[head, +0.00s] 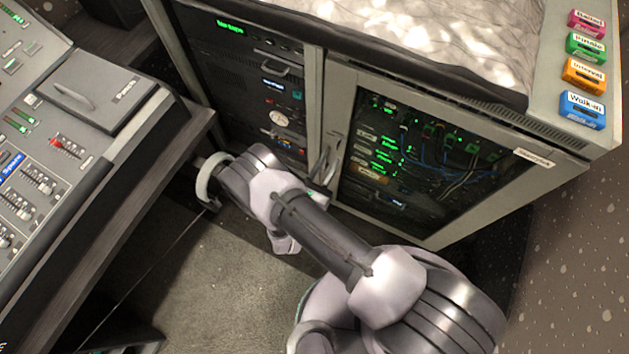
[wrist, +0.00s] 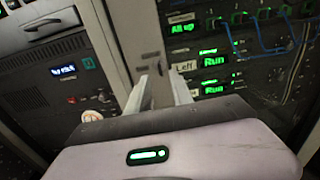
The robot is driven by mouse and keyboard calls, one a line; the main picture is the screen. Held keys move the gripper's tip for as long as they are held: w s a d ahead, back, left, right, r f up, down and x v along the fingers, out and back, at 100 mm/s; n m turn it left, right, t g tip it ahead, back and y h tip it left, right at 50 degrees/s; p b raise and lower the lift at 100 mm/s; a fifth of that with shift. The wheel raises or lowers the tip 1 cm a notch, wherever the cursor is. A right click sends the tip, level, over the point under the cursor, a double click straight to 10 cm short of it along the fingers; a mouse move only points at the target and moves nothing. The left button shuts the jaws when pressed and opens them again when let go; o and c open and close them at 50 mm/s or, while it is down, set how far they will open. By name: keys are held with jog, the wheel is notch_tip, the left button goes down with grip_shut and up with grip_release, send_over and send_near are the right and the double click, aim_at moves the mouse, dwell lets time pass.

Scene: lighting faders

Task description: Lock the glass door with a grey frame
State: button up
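The glass door with a grey frame (head: 346,125) is the right-hand front of the rack cabinet and looks closed. Green-lit units and blue cables show behind its glass. A grey lever handle (head: 325,165) is on its left frame post, pointing roughly along the post. In the wrist view the frame post (wrist: 128,22) has small dark slots. My gripper (wrist: 160,92) is in front of this post, its two pale fingers apart. A grey piece that looks like the handle lies between them; contact is unclear. In the head view my arm mostly hides the gripper.
A rack with drawers and knobs (head: 270,95) stands left of the door. A lighting desk (head: 75,150) is at the left. Several coloured labelled blocks (head: 583,75) sit on the cabinet's right top edge. The carpet (head: 215,290) below is clear.

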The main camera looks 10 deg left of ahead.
jog(key=p+v, duration=0.2)
jog(key=v, duration=1)
jog(key=shift+r, duration=0.1)
jog(key=w+d+r+m+g+h, duration=0.1)
jog(key=d+r+m+g, duration=0.3)
jog(key=r+m+g, duration=0.4)
jog(key=w+d+r+m+g+h, duration=0.1)
jog(key=d+r+m+g, duration=0.25)
jog(key=r+m, duration=0.45)
jog(key=d+r+m+g+h, duration=0.2)
jog(key=d+r+m+g, duration=0.3)
jog(key=r, duration=0.6)
jog(key=s+d+r+m+t+y, duration=0.2)
jog(key=s+r+m+y, duration=0.2)
jog(key=r, duration=0.5)
jog(key=s+d+r+m+t+y, duration=0.1)
jog(key=s+r+m+t+y, duration=0.2)
jog(key=r+m+y, duration=0.5)
jog(key=s+r+m, duration=0.1)
jog(key=m, duration=0.2)
jog(key=shift+s+d+m, duration=0.3)
jog(key=shift+d, duration=0.1)
